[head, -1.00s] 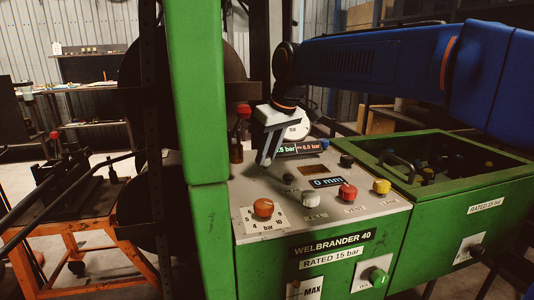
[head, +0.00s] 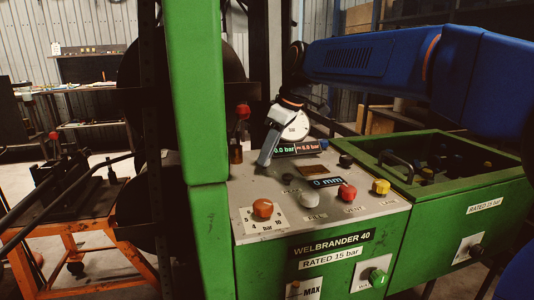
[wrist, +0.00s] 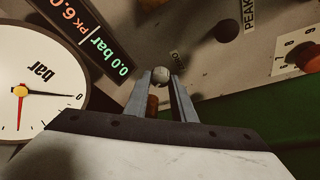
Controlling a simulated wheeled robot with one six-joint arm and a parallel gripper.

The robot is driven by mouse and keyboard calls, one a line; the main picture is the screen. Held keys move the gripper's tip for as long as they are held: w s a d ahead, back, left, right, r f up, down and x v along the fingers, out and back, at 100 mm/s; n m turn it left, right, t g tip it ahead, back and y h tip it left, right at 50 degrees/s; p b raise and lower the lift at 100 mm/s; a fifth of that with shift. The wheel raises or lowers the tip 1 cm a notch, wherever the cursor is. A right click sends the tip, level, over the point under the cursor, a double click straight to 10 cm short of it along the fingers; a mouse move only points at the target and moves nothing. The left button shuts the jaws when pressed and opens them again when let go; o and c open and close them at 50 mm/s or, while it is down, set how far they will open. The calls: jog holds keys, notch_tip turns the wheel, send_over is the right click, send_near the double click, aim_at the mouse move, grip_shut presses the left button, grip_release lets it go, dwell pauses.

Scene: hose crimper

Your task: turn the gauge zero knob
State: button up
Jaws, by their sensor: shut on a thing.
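My gripper (wrist: 161,80) is shut on a small grey round knob (wrist: 160,74), which sits between the fingertips. In the head view my fingers hide this knob.
The panel (head: 240,190) carries an orange knob (head: 263,208), a grey button (head: 309,201), a red button (head: 347,192) and a yellow button (head: 381,187). A display (head: 298,149) reads 0.0 bar beside the gauge. A green post (head: 200,100) stands left. A dark PEAK knob (wrist: 228,30) is near the fingers.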

jog(key=o, duration=0.7)
jog(key=shift+o, duration=0.2)
jog(key=shift+r, duration=0.1)
jog(key=v, duration=1.7)
jog(key=shift+r, duration=0.15)
